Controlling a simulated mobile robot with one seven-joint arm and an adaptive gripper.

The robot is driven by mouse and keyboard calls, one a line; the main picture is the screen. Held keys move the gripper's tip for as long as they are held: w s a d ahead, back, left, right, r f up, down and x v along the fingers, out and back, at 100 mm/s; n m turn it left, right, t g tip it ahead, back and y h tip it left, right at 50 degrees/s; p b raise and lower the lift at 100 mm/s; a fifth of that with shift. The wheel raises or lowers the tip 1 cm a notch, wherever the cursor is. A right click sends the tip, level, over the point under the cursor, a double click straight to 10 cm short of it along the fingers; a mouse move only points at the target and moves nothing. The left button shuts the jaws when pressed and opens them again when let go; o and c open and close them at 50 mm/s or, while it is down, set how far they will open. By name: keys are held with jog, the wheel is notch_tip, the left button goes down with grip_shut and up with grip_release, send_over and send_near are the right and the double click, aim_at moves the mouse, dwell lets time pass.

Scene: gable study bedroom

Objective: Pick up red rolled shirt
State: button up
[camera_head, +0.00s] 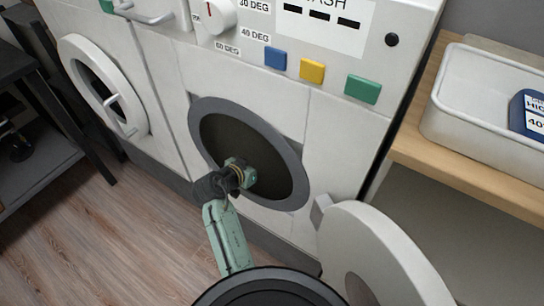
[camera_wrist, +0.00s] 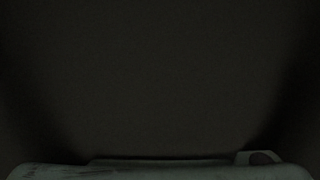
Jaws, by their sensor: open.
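No red rolled shirt shows in either view. In the head view, the end of my arm, with my gripper (camera_head: 249,178), reaches into the round dark opening of the washing machine (camera_head: 325,150). The fingertips cannot be made out against the dark. The wrist view is almost black, with a dim pale edge of my gripper (camera_wrist: 160,170) along the bottom. Nothing shows held. The inside of the drum (camera_head: 265,150) is too dark to show any contents.
The machine's round door (camera_head: 375,245) stands open at the lower right. A second machine with a closed round door (camera_head: 75,50) is at the left. A white tray (camera_head: 455,115) sits on a wooden shelf (camera_head: 425,165) at right. A dark rack (camera_head: 40,165) stands at left. Wood floor (camera_head: 100,240) is clear.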

aim_at(268, 158)
jog(key=shift+p+x, duration=0.75)
jog(key=shift+x, duration=2.05)
jog(key=shift+s+f, duration=0.15)
jog(key=shift+c, duration=0.3)
jog(key=c, duration=1.3)
